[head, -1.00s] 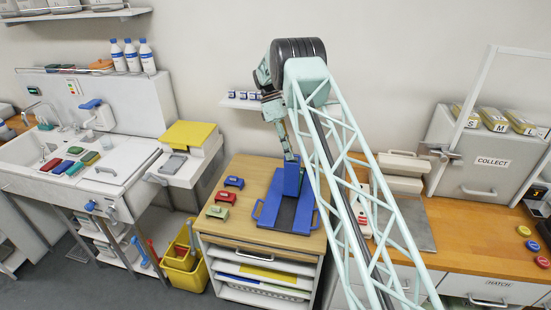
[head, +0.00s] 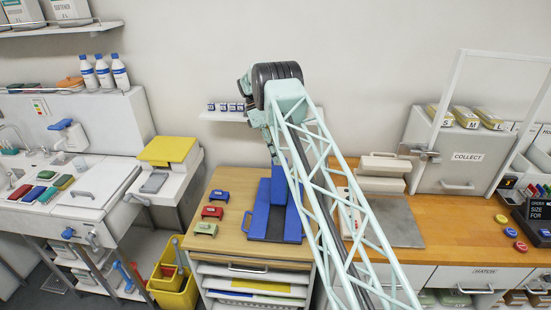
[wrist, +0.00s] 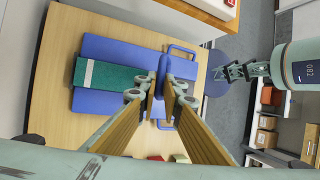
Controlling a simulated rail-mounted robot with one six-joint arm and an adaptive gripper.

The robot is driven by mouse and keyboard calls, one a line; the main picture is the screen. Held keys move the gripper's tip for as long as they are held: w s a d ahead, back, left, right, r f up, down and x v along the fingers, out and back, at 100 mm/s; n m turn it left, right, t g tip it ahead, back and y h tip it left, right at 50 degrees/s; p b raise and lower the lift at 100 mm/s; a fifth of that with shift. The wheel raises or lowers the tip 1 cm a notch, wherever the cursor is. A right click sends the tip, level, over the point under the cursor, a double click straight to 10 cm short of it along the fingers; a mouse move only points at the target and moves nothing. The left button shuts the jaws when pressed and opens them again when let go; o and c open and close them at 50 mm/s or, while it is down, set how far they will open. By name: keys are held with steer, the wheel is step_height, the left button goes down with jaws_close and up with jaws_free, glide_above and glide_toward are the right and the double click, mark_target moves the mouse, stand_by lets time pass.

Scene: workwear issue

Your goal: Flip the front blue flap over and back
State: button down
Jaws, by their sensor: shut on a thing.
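The blue folding fixture (wrist: 110,47) lies on the wooden bench top, with a green panel (wrist: 120,75) crossed by a white stripe. Its blue flap (wrist: 163,68) shows nearly edge-on between my fingertips in the wrist view, raised near the handle end. My gripper (wrist: 164,88) is shut on the flap. In the head view my arm hides part of the fixture, and the exact flap angle is unclear.
Blue, red and green blocks (head: 212,212) stand left of the fixture on the bench (head: 228,250). A grey plate (head: 400,222) lies on the counter to the right.

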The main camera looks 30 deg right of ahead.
steer(key=c, duration=2.8)
jaws_free()
steer(key=shift+w+a+f, duration=0.1)
steer(key=shift+a+f, duration=0.15)
steer(key=shift+f, duration=0.05)
steer(key=shift+d+r, duration=0.1)
steer(key=shift+r, duration=0.15)
steer(key=shift+w+r, duration=0.15)
steer(key=v, duration=0.6)
steer(key=shift+w+r, duration=0.2)
steer(key=shift+r, duration=0.15)
steer(key=shift+r, duration=0.1)
